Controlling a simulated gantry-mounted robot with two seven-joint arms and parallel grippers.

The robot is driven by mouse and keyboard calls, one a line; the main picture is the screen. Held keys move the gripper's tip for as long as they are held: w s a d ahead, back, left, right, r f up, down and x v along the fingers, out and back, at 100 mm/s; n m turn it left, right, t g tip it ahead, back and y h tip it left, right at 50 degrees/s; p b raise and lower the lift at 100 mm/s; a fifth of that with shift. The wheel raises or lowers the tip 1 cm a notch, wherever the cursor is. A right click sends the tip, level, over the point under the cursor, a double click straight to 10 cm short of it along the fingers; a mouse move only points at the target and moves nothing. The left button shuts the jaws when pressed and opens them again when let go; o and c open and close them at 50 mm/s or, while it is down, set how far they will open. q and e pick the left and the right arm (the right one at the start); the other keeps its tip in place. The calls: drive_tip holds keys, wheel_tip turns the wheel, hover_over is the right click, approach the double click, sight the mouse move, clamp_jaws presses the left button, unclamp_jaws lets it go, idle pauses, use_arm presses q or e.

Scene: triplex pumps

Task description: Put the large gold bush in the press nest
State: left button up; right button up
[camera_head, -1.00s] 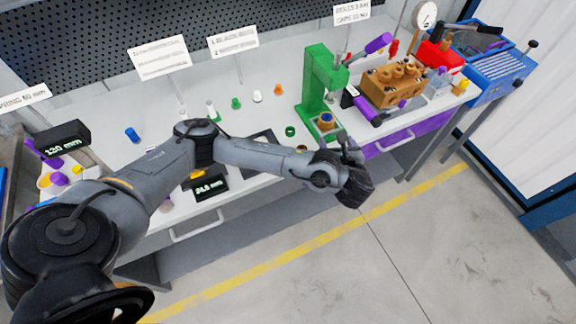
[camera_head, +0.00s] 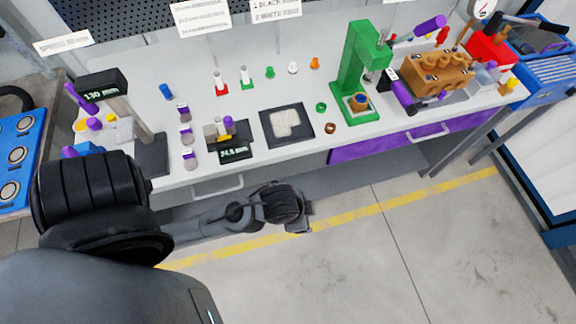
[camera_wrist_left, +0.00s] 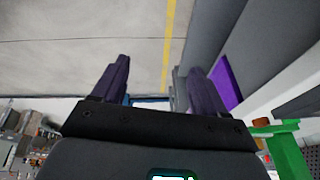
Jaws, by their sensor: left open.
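The green arbor press (camera_head: 354,70) stands near the bench's front edge, right of centre in the head view. A gold-brown round part with a blue centre (camera_head: 359,102) sits at the press base; I cannot tell whether it is the nest or a bush in it. A small copper-brown ring (camera_head: 330,128) lies on the bench just left of the press. My left gripper (camera_head: 303,216) is in front of the bench over the floor, apart from these things. In the left wrist view the two fingers of the left gripper (camera_wrist_left: 157,78) are apart and nothing shows between them. My right gripper is out of view.
A black tray with a pale pad (camera_head: 287,125), a small green ring (camera_head: 321,107) and a display (camera_head: 234,149) lie left of the press. An orange-brown pump block (camera_head: 440,72) stands right. A purple drawer (camera_head: 400,138) is below. The floor (camera_head: 330,275) is clear.

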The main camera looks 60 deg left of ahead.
use_arm(q)
drive_tip(key=s+a+n, duration=0.2)
drive_tip(key=s+a, duration=0.1)
drive_tip(key=shift+f+n, duration=0.15)
drive_tip(key=shift+n, duration=0.15)
